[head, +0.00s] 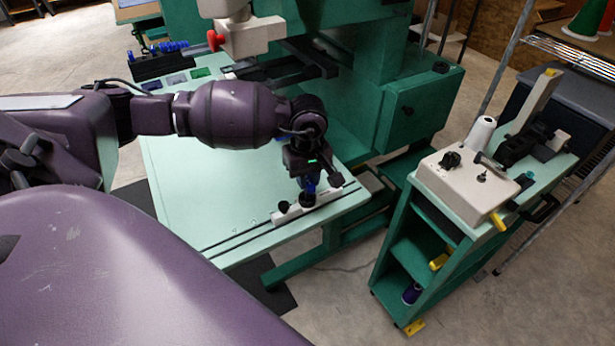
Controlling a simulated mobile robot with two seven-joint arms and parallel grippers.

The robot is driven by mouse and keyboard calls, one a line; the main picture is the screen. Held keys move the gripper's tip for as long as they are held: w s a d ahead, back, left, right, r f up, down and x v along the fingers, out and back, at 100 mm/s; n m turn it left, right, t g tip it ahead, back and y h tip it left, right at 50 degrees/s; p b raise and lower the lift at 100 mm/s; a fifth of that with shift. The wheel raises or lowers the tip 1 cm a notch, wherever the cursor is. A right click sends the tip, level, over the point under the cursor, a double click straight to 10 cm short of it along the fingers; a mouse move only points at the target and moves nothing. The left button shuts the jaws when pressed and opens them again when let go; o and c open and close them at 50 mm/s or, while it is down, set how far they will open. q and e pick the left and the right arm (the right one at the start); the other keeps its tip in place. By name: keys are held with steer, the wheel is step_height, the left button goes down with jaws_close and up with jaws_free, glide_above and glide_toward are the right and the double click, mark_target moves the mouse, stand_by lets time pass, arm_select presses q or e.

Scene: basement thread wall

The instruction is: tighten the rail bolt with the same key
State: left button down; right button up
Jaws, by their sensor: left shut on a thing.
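My left gripper (312,172) reaches in from the left and points down over the light green table near its front right corner. It is shut on a small blue piece (310,187), which looks like the key's handle; the fingers cover much of it. Directly below is a white rail block (296,212) with a black knob (283,205), lying across the dark rail slots (240,236) in the table. The rail bolt is hidden under the gripper, and I cannot tell whether the key is seated on it. My right gripper is not in view.
A green machine (345,90) stands behind the table. A green cart (398,262) to the right carries a white unit (455,190) and a thread cone (480,134). Blue spools and a dark rack (157,66) sit at the table's back left. The table's middle is clear.

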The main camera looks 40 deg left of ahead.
arm_select(q)
steer(key=shift+r+n, duration=0.1)
steer(key=shift+n, duration=0.4)
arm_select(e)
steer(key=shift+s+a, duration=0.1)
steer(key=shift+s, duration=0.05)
arm_select(q)
steer(key=shift+r, duration=0.1)
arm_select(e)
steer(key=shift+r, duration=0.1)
arm_select(q)
steer(key=shift+r+p, duration=0.7)
steer(key=shift+r, duration=0.7)
steer(key=shift+r+p, duration=0.35)
steer(key=shift+r, duration=1.15)
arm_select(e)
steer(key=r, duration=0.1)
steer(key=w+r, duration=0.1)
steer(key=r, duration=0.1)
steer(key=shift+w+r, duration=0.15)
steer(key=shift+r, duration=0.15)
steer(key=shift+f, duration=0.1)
